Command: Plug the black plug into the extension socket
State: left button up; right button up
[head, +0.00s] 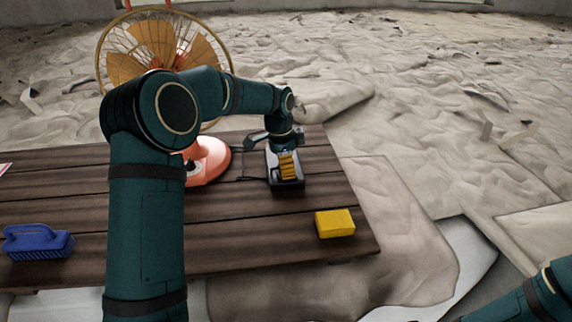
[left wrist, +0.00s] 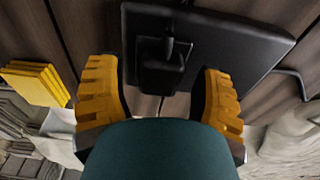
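The extension socket (head: 291,185) is a dark, oblong block on the wooden table, under my left gripper (head: 287,170). In the left wrist view the socket (left wrist: 240,35) is a wide black slab. A black plug (left wrist: 160,72) lies over its edge in that view, between the two yellow fingers of my left gripper (left wrist: 168,95). The fingers are spread, with gaps beside the plug. Whether the plug's pins are in the socket cannot be told. In the head view the gripper hides the plug. My right gripper is out of view; only part of the right arm shows at lower right.
A fan with an orange base (head: 208,160) stands behind my left arm. A yellow block (head: 335,223) lies near the table's right front corner, and a blue brush (head: 38,243) at the left. The wooden table (head: 245,235) is bare between them.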

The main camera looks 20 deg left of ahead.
pick_arm(q)
notch_tip(320, 180, up, 12)
jog(key=a, duration=0.1)
jog(key=shift+s, duration=0.4)
jog(key=shift+a+f, duration=0.1)
dwell(0.5)
